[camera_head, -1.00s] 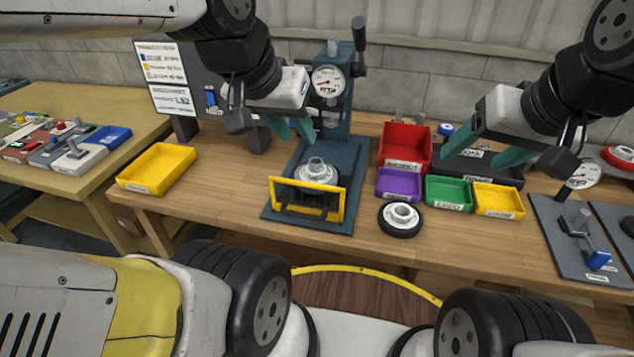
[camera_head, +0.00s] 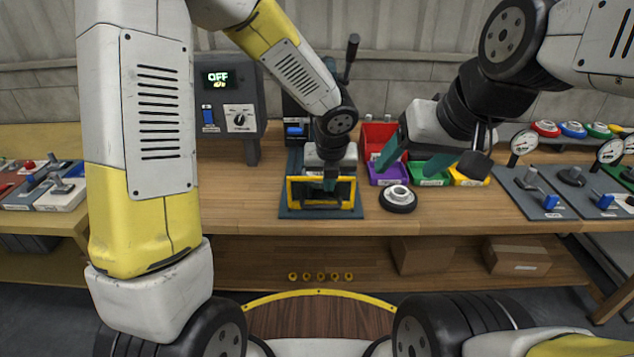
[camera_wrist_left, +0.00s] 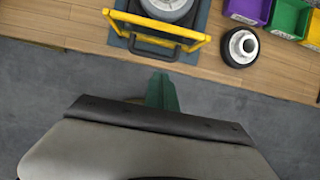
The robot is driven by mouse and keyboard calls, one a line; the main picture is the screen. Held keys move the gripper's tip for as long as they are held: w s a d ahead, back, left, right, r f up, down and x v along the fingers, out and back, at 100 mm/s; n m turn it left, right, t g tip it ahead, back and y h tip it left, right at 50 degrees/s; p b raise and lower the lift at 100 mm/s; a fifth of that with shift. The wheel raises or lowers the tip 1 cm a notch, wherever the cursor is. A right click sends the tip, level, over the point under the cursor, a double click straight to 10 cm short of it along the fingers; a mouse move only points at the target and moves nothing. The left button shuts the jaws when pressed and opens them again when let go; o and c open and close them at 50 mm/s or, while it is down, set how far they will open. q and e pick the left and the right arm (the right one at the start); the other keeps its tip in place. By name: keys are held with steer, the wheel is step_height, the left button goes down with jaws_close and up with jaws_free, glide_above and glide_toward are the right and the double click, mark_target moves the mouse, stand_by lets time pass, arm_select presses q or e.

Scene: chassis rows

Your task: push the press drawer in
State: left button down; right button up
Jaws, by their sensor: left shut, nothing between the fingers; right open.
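The press drawer, a yellow frame with a dark front handle (camera_head: 293,190), sits on the blue-grey press base (camera_head: 350,210). It also shows at the top of the left wrist view (camera_wrist_left: 190,43), with a round grey part behind its front. My left gripper (camera_head: 330,185) is shut and empty, at the drawer's front. In the left wrist view its green fingers (camera_wrist_left: 161,80) point at the handle from just outside; contact cannot be told. My left arm hides most of the press. My right gripper (camera_head: 408,174) is open and empty, above the small bins.
A black-and-white wheel-like part (camera_head: 398,198) lies right of the drawer. Purple (camera_head: 385,176), green and yellow bins and a red bin (camera_head: 378,133) stand behind it. A control box (camera_head: 225,115) reading OFF stands at left. The bench left of the press is clear.

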mark_target(328, 194)
arm_select(q)
steer(key=x, duration=1)
steer(key=shift+w+f, duration=0.1)
steer(key=shift+f, duration=0.1)
steer(key=w, duration=0.2)
steer(key=shift+w+r, duration=0.2)
steer(key=shift+w, duration=0.65)
